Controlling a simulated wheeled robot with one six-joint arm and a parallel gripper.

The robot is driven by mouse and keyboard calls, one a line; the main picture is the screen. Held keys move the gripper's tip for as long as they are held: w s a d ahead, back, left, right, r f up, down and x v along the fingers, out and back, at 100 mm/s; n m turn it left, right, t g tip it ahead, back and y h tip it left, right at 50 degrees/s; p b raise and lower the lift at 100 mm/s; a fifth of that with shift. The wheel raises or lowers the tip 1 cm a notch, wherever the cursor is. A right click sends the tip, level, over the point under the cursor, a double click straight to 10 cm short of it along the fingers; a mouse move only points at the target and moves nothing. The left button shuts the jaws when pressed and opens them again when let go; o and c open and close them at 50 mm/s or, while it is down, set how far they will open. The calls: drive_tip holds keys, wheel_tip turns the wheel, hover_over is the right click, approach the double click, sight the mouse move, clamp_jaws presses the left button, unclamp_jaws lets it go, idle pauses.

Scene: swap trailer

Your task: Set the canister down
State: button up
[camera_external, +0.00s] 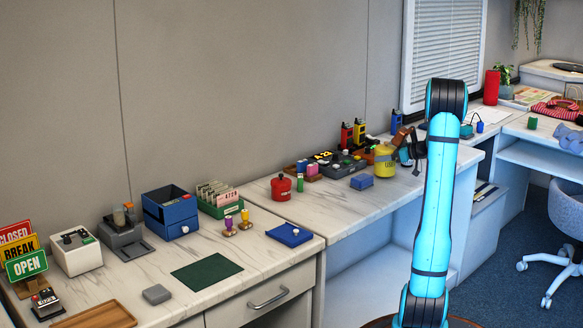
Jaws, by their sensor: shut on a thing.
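My gripper (402,152) is at the right part of the marble-topped counter, at the end of my blue arm. It is shut on the yellow canister (385,163), which has a grey band and dark lettering. The canister looks upright. I cannot tell whether its base touches the counter or hangs just above it. My gripper's fingers are small and partly hidden at the canister's right side. A red canister (281,187) stands on the counter further left.
Grey devices (346,162) and radios (359,132) stand behind. A dark green mat (206,272) and blue pad (289,235) lie on the nearer counter. The front strip of the counter (345,207) is clear.

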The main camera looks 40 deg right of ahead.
drive_tip(key=shift+f, duration=0.55)
drive_tip(key=shift+f, duration=0.1)
drive_tip(key=o, duration=1.8)
drive_tip(key=shift+s+r, duration=0.2)
drive_tip(key=shift+s, duration=0.05)
drive_tip(key=v, duration=1.1)
drive_tip(key=shift+s, duration=0.25)
drive_tip(key=shift+o, duration=0.2)
